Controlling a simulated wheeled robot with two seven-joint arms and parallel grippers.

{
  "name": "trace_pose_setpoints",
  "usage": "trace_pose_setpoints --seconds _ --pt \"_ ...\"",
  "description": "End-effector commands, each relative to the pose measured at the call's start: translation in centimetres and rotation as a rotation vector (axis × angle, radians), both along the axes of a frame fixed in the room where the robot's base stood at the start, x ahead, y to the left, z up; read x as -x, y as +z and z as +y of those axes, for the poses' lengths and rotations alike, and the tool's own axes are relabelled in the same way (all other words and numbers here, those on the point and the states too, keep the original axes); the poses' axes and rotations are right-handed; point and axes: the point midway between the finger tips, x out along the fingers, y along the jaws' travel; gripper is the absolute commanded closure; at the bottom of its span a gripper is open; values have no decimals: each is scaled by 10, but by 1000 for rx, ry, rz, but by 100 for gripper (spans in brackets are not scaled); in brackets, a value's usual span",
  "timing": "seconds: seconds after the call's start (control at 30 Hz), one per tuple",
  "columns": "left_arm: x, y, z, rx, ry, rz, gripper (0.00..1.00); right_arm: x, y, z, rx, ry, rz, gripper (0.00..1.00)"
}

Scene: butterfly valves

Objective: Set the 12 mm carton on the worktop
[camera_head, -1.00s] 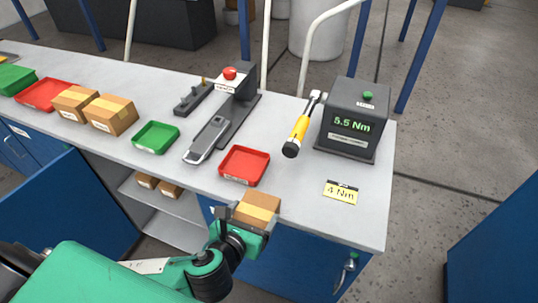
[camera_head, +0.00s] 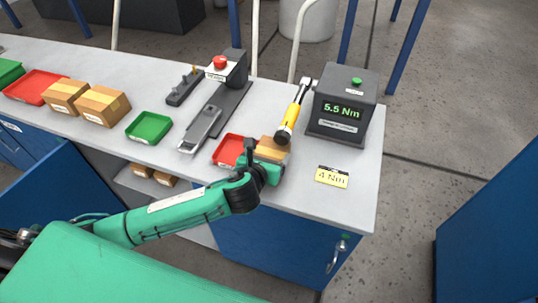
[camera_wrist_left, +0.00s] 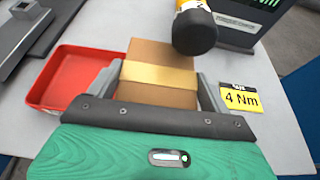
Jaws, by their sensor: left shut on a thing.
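My left gripper (camera_head: 268,165) is shut on a brown carton (camera_head: 271,149) with a yellow tape band. The carton also shows between the two grey fingers in the left wrist view (camera_wrist_left: 160,70). It is over the front part of the grey worktop (camera_head: 310,210), between the red tray and the 4 Nm card. I cannot tell whether it touches the surface. No size mark on it is readable. My right gripper is not in view.
A red tray (camera_head: 228,151) is close on the carton's left. A yellow-and-black torque tool (camera_head: 292,115) lies just behind it. The torque tester (camera_head: 342,108) reads 5.5 Nm. A 4 Nm card (camera_head: 332,177) lies to the right. Two more cartons (camera_head: 102,105) stand at the left.

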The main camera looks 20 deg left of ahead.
Motion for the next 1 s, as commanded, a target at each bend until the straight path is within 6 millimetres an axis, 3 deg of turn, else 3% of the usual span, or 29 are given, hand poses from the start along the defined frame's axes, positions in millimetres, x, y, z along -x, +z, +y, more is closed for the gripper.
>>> trace_pose_setpoints --seconds 0.07,0.23,0.6,0.63,0.7,1.0 --pt "-8 2 0 1 0 -4 80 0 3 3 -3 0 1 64" --pt "-6 -12 0 0 1 -3 80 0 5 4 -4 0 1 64" --pt "-6 -14 0 0 0 -4 80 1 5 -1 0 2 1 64" --pt "-5 -17 0 0 1 1 13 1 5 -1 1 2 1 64" --pt "-5 -17 0 0 1 1 0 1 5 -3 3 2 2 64" --pt "-3 -15 0 -1 1 1 0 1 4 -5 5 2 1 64"
